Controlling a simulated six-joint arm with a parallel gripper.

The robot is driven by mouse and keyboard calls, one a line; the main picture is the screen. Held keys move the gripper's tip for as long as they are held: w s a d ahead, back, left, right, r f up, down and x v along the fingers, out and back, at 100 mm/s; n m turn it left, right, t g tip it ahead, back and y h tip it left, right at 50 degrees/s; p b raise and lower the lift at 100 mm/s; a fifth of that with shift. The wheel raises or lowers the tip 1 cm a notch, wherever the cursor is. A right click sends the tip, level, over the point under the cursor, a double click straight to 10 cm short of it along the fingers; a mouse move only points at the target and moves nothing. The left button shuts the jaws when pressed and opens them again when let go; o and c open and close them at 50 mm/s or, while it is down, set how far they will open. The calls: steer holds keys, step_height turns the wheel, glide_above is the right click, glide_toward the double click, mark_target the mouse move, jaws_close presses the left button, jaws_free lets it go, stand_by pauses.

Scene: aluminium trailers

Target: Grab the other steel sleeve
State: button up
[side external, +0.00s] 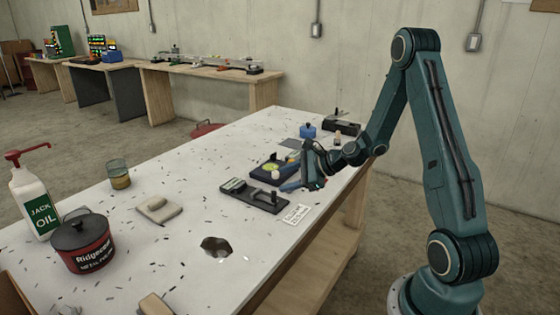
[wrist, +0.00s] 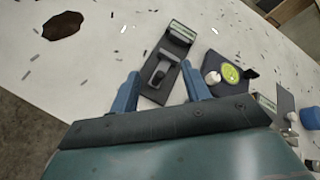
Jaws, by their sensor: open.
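My gripper (wrist: 161,86) is open, with its two blue fingers apart and nothing visible held between them. In the side external view my gripper (side external: 288,176) is above the table's right part, close to a dark fixture block (side external: 253,195). In the wrist view this fixture block (wrist: 152,93) lies beyond and partly between the fingertips, with grey metal parts on it. I cannot make out for certain which part is a steel sleeve. A dark tray (side external: 258,170) with a yellow-green disc and a pale round piece is beside the block; the tray also shows in the wrist view (wrist: 213,62).
The white table (side external: 160,245) is strewn with small metal chips and has a dark hole (side external: 216,246). A red tin (side external: 85,245), an oil bottle (side external: 35,200), a glass (side external: 119,175) and a folded cloth (side external: 158,209) stand left. A blue pot (side external: 308,132) and a dark box (side external: 341,124) are behind.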

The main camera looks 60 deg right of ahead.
steer(key=d+f+m+h, duration=0.1)
steer(key=d+f+m, duration=0.1)
steer(key=d+m, duration=0.1)
steer(key=s+d+f+m+t+h, duration=0.1)
steer(key=d+f+m, duration=0.1)
steer(key=d+m, duration=0.1)
steer(key=d+f+m+t+h, duration=0.1)
steer(key=d+f+m, duration=0.1)
steer(key=d+m, duration=0.1)
steer(key=shift+s+f, duration=0.3)
steer(key=shift+s, duration=0.05)
steer(key=shift+x, duration=1.25)
steer(key=shift+x, duration=2.5)
jaws_close()
steer(key=shift+r, duration=0.1)
